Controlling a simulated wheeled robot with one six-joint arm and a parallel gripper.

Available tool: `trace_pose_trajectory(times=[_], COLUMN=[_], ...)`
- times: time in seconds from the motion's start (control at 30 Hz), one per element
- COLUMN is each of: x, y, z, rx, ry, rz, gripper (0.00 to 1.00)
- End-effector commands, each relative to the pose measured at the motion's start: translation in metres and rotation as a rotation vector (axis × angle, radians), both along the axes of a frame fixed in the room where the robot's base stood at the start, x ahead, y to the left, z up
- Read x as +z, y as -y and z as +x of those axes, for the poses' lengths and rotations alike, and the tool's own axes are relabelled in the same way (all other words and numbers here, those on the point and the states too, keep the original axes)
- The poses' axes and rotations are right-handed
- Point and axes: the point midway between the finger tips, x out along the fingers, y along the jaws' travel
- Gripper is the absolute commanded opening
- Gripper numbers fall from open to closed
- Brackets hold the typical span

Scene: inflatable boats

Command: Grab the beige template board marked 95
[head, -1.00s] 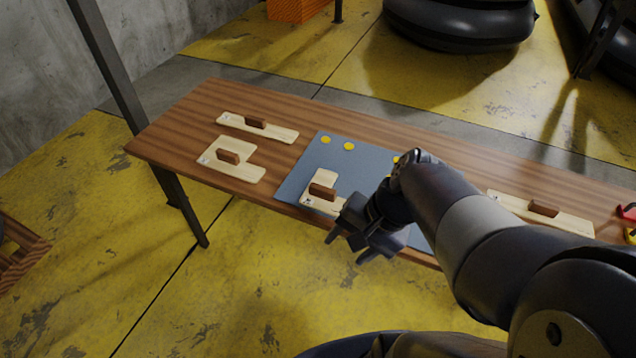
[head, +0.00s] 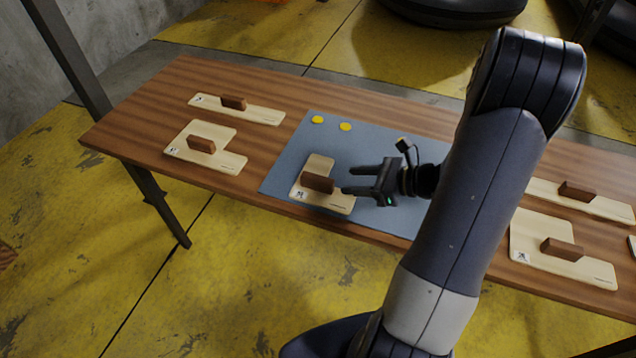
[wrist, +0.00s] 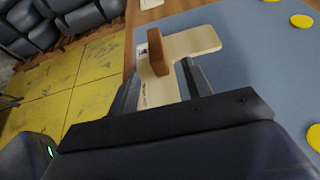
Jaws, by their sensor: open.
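An L-shaped beige board (head: 319,164) with an upright brown block handle (head: 318,183) lies on the blue-grey mat. Its printed mark is too small to read, so I cannot tell if it says 95. My gripper (head: 345,180) is open just right of the handle, its fingers pointing left towards it. The wrist view shows the same board (wrist: 198,42) and its handle (wrist: 157,52) just ahead, roughly between the finger lines. No finger visibly grips the handle.
Similar beige boards with brown handles lie at the table's left (head: 222,160), far left (head: 262,114), right (head: 540,228) and far right (head: 608,203). Yellow discs (head: 345,127) lie on the mat (head: 283,170). The wooden table's (head: 130,125) front edge is close to the board.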

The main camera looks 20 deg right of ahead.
Motion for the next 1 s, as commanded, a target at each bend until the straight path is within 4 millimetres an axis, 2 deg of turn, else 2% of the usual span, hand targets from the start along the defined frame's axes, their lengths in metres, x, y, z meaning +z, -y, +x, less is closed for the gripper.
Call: trace_pose_trajectory(times=[0.2,0.47,0.7,0.83,1.0], x=[-0.012,-0.016,-0.021,-0.026,-0.028], y=[-0.027,-0.041,-0.069,-0.077,-0.08], z=[0.017,0.027,0.043,0.05,0.052], rx=[0.008,0.007,0.009,0.007,0.005], ry=[-0.001,0.0,-0.001,0.0,0.001], rz=[-0.002,-0.004,-0.004,-0.004,-0.004], gripper=[0.47,0.47,0.47,0.47,0.47])
